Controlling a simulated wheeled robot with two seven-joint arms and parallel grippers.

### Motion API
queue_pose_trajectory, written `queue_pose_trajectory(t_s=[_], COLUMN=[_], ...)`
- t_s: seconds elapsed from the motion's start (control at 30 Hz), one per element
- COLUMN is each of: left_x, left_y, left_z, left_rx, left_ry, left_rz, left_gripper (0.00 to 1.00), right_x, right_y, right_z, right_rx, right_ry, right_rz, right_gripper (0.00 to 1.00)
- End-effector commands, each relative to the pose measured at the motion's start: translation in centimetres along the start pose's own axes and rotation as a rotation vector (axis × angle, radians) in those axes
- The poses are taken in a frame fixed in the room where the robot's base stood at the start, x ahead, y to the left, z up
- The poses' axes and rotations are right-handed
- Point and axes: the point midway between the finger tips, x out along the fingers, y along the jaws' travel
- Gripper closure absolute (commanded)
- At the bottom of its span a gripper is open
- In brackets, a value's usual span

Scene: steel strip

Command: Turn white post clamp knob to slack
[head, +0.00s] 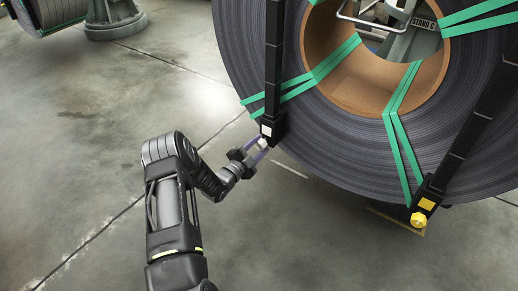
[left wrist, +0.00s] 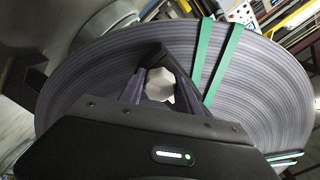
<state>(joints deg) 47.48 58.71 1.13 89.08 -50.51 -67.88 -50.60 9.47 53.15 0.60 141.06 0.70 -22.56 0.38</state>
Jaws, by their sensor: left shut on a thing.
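The white clamp knob (head: 262,144) is at the foot of the left black post (head: 273,70), beside a white square mark on the post. My left gripper (head: 256,149) is at this knob, with its fingers on either side of it, shut on it. In the left wrist view the white faceted knob (left wrist: 159,85) sits between my left gripper's fingers (left wrist: 158,88). The fingers partly hide its sides. The knob's exact turn position cannot be told. My right gripper is not in view.
A large steel coil (head: 330,135) with green straps (head: 398,125) stands behind the posts. A yellow knob (head: 418,219) is at the foot of the right black post (head: 455,150). Open concrete floor (head: 90,150) lies to the left.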

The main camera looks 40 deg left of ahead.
Motion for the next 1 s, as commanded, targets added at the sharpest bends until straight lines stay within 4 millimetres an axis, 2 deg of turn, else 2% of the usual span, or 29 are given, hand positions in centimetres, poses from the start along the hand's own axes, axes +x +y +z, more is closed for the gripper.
queue_pose_trajectory(t_s=[1.0], left_x=[0.1], left_y=[0.1], left_z=[-0.3], left_rx=[-0.964], left_ry=[0.006], left_rz=[0.002], left_gripper=[1.00], right_x=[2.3], right_y=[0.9], right_z=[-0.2], right_rx=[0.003], right_ry=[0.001], right_rz=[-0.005], right_gripper=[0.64])
